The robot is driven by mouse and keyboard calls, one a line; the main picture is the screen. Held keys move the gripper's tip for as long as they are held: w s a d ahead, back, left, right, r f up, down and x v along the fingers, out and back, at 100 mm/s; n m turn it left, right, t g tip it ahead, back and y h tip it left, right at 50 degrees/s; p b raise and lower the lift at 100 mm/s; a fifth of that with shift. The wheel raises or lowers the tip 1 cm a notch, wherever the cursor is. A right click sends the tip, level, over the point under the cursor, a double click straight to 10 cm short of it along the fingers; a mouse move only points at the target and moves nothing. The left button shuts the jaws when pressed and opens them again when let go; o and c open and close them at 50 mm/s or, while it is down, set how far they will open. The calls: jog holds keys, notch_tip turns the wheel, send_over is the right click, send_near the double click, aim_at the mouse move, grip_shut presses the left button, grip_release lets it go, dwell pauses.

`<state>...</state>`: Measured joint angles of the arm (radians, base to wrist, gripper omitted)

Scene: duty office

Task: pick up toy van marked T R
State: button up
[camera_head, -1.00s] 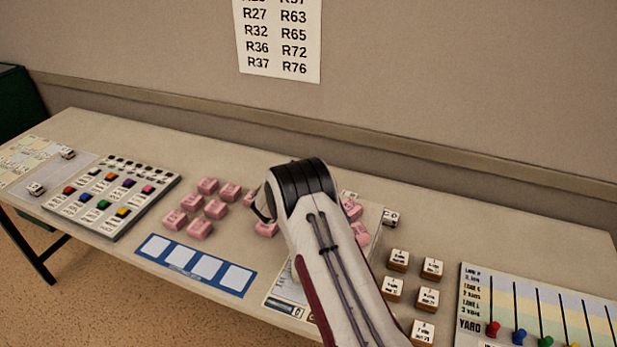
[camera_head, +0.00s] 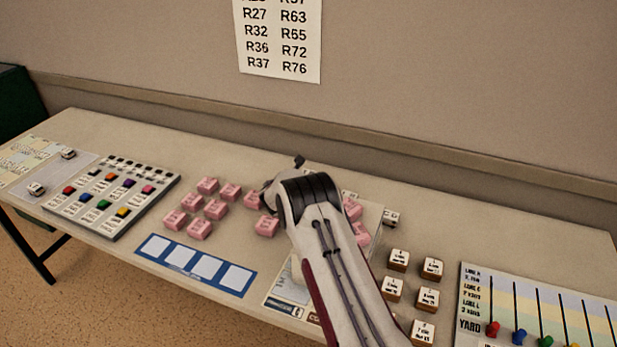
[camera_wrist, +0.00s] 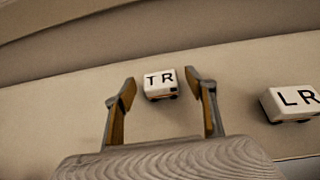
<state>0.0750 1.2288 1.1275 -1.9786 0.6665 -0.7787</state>
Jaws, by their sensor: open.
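The toy van marked T R (camera_wrist: 160,83) is a small white block with black letters and dark wheels. In the wrist view it stands upright on the table, between the tips of my gripper (camera_wrist: 163,92). The two fingers are open, with a gap on each side of the van, and I see no contact. In the head view my arm covers most of that area, and I cannot pick out the T R van there. A dark part of my gripper (camera_head: 299,162) shows beyond my wrist.
A white van marked L R (camera_wrist: 292,103) stands to the right in the wrist view. Pink blocks (camera_head: 216,209) lie left of my arm, and brown-sided white blocks (camera_head: 398,260) lie right. The wall (camera_head: 450,110) rises behind the table (camera_head: 500,225).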

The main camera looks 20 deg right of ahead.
jog(key=shift+c, duration=0.5)
jog(key=c, duration=1.1)
jog(key=shift+o, duration=0.2)
jog(key=shift+r, duration=0.15)
notch_tip(320, 180, up, 18)
dwell(0.4)
